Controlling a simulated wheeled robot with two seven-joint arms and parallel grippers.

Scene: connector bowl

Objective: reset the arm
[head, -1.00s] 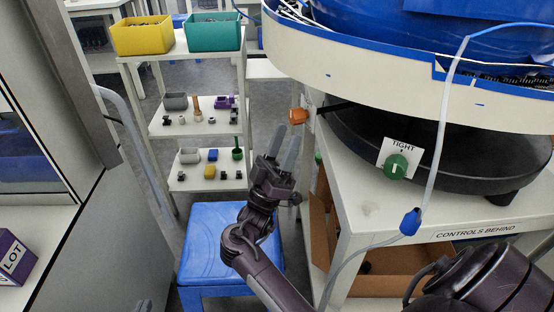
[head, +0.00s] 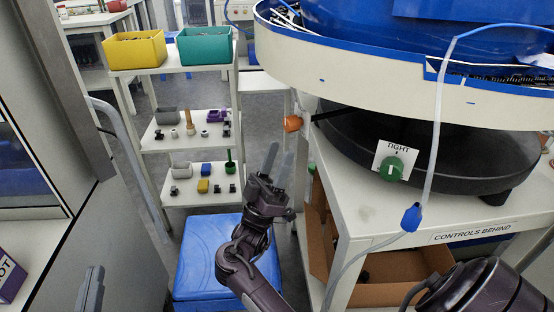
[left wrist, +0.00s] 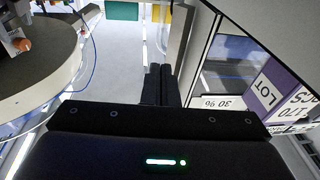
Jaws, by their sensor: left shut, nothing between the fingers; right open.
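My left gripper (head: 91,288) shows at the lower left edge of the head view, low in front of the grey cabinet side. Its fingers are together with nothing between them. In the left wrist view the two dark fingers (left wrist: 158,85) are side by side over pale floor. My right gripper (head: 272,168) is near the middle of the head view, fingers pointing up and slightly apart, empty. It is in front of the gap between the shelf rack and the white machine table, above the blue stool (head: 215,250). It appears to touch nothing.
A white rack (head: 190,70) holds a yellow bin (head: 135,50), a teal bin (head: 205,45) and small parts. The large round bowl machine (head: 400,90) with a green knob (head: 391,169) stands right. A LOT box (head: 10,275) sits far left, also in the left wrist view (left wrist: 265,92).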

